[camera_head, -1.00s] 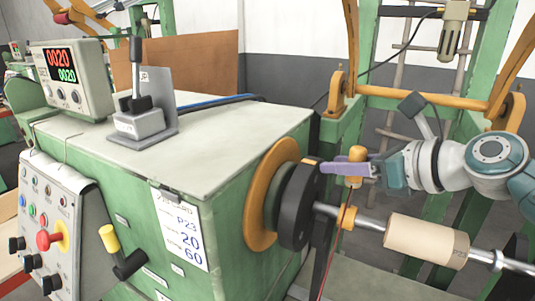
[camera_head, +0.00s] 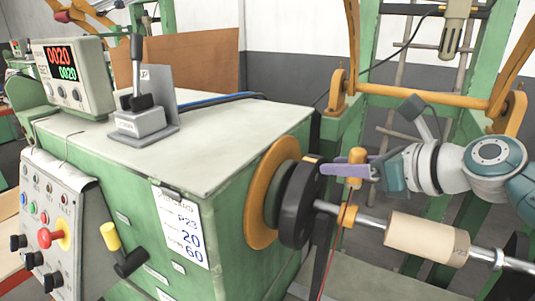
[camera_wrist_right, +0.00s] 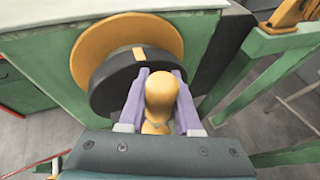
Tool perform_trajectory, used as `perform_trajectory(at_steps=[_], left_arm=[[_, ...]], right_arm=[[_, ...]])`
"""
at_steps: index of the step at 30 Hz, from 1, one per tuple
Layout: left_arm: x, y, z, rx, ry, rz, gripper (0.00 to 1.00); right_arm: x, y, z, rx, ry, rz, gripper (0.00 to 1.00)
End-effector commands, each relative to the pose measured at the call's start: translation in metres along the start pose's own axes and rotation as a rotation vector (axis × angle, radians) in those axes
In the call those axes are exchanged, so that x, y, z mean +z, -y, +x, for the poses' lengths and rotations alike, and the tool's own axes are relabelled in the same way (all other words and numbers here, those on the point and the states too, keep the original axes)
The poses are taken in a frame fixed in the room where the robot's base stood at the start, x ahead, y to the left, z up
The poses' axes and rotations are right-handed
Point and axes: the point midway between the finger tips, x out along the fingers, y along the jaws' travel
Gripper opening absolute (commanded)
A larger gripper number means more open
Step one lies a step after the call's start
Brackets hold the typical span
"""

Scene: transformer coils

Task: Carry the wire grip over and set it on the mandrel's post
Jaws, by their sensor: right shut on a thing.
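The wire grip is an orange, rounded handle (camera_head: 356,155) held upright between the purple fingers of my right gripper (camera_head: 347,170). In the right wrist view the grip (camera_wrist_right: 160,92) stands between the two shut fingers (camera_wrist_right: 158,98). A thin red wire hangs down below it. The mandrel is a tan cylinder (camera_head: 427,240) on a steel shaft (camera_head: 374,223). My left gripper is out of view.
A black disc (camera_head: 301,205) and a larger orange disc (camera_head: 262,200) stand close left of the gripper on the green machine (camera_head: 240,215). A lever box (camera_head: 140,120) and a counter (camera_head: 72,80) sit on top. Green frame posts stand behind my arm.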

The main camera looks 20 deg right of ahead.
Motion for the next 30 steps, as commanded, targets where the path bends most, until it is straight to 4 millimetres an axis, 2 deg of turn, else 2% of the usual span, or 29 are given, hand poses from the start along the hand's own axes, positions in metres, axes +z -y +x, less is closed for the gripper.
perform_trajectory(at_steps=[16, 30], left_arm=[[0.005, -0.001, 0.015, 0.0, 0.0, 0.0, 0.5], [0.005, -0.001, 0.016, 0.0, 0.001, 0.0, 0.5]], right_arm=[[-0.018, 0.001, 0.008, -0.001, 0.0, 0.001, 0.0], [-0.02, 0.0, 0.009, 0.0, 0.001, 0.001, 0.0]])
